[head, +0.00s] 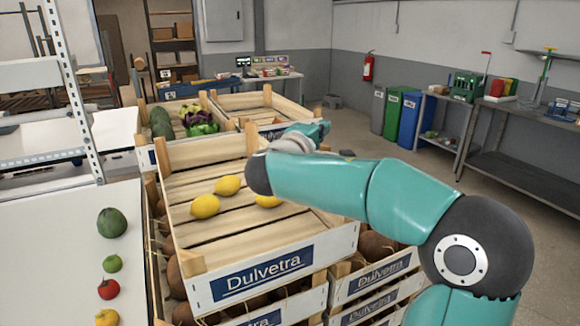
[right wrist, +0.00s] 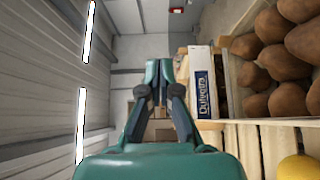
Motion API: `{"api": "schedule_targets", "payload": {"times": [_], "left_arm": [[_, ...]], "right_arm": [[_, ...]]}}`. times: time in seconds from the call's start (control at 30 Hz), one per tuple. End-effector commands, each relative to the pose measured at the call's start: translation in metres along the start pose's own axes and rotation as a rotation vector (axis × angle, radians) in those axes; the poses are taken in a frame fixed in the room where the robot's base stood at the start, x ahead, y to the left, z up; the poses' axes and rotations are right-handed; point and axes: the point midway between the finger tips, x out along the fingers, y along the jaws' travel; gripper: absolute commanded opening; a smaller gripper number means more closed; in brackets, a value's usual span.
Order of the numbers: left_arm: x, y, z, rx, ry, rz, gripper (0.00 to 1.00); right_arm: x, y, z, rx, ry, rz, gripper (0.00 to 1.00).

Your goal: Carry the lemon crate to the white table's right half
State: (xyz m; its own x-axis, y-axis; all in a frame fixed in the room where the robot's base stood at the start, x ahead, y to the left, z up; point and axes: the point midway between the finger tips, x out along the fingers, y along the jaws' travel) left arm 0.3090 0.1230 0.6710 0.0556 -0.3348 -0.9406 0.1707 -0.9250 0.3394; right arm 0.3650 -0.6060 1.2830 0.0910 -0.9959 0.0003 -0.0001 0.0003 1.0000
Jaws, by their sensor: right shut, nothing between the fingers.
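The lemon crate (head: 190,232), a shallow slatted wooden crate with a blue Dulvetra label, sits on top of a stack of crates in the middle of the head view. Several lemons (head: 228,185) lie on its slats; one is partly hidden by my right arm. My right gripper (head: 322,130) is beyond the crate's far right side, above it and apart from it. In the right wrist view its fingers (right wrist: 158,78) are together and empty. A white table (head: 50,245) is at the lower left, close beside the stack. My left gripper is not in view.
A metal upright (head: 75,90) stands behind. Produce crates (head: 240,101) lie beyond. Crates of brown produce (head: 376,278) are at right.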

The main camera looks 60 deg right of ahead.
Motion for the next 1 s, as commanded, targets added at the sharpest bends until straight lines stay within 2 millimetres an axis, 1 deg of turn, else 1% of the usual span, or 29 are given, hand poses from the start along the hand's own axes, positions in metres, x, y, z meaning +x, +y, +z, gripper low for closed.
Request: {"api": "schedule_targets", "payload": {"times": [0.03,0.37,0.43,0.6,0.8,0.9,0.93,1.0], "left_arm": [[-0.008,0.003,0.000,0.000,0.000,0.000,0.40],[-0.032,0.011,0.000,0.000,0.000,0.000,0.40],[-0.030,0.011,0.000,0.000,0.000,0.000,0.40],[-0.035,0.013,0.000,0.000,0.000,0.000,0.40],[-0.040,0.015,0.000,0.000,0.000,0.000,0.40],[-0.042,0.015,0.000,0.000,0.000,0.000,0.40],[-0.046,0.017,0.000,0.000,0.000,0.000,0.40],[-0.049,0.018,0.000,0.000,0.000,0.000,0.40]], "right_arm": [[-0.010,0.003,-0.011,-0.002,0.008,-0.001,0.00],[-0.062,0.003,-0.063,-0.003,0.008,-0.001,0.00],[-0.060,-0.016,-0.061,-0.009,0.000,-0.001,0.00],[-0.060,-0.054,-0.060,-0.009,0.002,-0.002,0.00],[-0.059,-0.090,-0.060,-0.006,0.002,-0.001,0.00],[-0.059,-0.102,-0.060,-0.003,0.002,-0.002,0.00],[-0.057,-0.098,-0.058,-0.001,0.000,0.000,0.00],[-0.054,-0.098,-0.055,-0.001,0.000,0.000,0.00]]}}
